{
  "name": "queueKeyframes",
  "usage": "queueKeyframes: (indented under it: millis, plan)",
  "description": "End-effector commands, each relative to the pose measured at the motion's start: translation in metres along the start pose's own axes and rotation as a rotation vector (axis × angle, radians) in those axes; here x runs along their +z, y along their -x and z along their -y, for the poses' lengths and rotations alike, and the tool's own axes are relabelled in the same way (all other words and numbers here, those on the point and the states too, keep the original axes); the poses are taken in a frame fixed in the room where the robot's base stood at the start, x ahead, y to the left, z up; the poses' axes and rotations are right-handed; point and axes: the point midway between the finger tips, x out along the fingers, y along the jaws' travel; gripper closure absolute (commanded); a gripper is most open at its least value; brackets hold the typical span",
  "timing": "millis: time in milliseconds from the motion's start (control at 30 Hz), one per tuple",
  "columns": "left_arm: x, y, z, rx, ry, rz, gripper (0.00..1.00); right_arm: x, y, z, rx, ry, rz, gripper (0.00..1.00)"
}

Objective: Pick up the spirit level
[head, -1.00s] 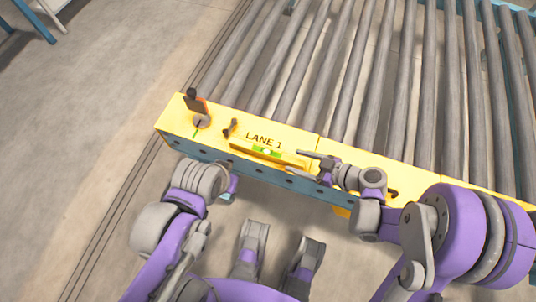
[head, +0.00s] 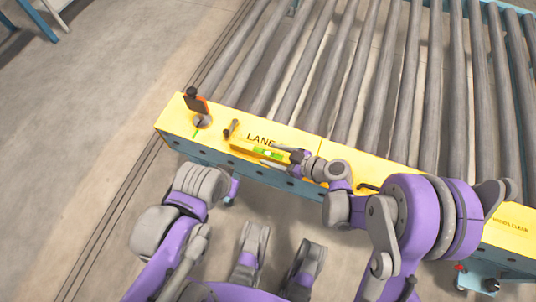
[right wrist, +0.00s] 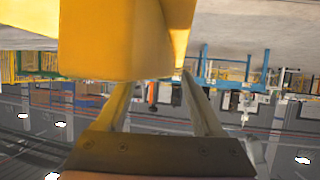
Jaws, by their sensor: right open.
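The spirit level (head: 243,149) is a yellow bar with a bright green vial part, lying along the yellow rail under the "LANE 1" lettering in the head view. My right gripper (head: 277,156) is open at the level's right end, its fingers close to the level's two sides. In the right wrist view a large yellow block (right wrist: 112,40) fills the space just ahead of the open fingers (right wrist: 158,82); contact cannot be told. My left gripper (head: 230,192) is partly hidden by its wrist, in front of the rail; its fingers do not show clearly.
The yellow rail (head: 300,137) edges a conveyor of grey rollers (head: 325,75). An orange-and-black item (head: 196,103) stands at the rail's left end, with a small dark handle (head: 231,128) beside it. Another dark handle (head: 368,187) is right of my gripper.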

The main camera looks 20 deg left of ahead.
Motion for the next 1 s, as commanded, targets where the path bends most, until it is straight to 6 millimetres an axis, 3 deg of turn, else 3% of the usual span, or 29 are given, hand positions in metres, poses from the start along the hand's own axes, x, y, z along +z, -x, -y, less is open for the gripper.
queueKeyframes:
  millis: [67, 433, 867, 1000]
  plan:
    - [0.000, 0.000, 0.000, 0.000, 0.000, 0.000, 1.00, 0.000, 0.000, 0.000, 0.000, 0.000, 0.000, 0.31]
    - [0.000, 0.000, 0.000, 0.000, 0.000, 0.000, 1.00, 0.000, 0.001, 0.000, 0.000, 0.000, 0.000, 0.98]
    - [0.000, 0.000, 0.000, 0.000, 0.000, 0.000, 1.00, 0.000, 0.001, 0.000, 0.000, 0.000, 0.000, 1.00]
    - [-0.001, 0.005, 0.000, 0.000, 0.000, -0.001, 1.00, -0.010, 0.006, 0.000, 0.001, 0.000, 0.000, 1.00]
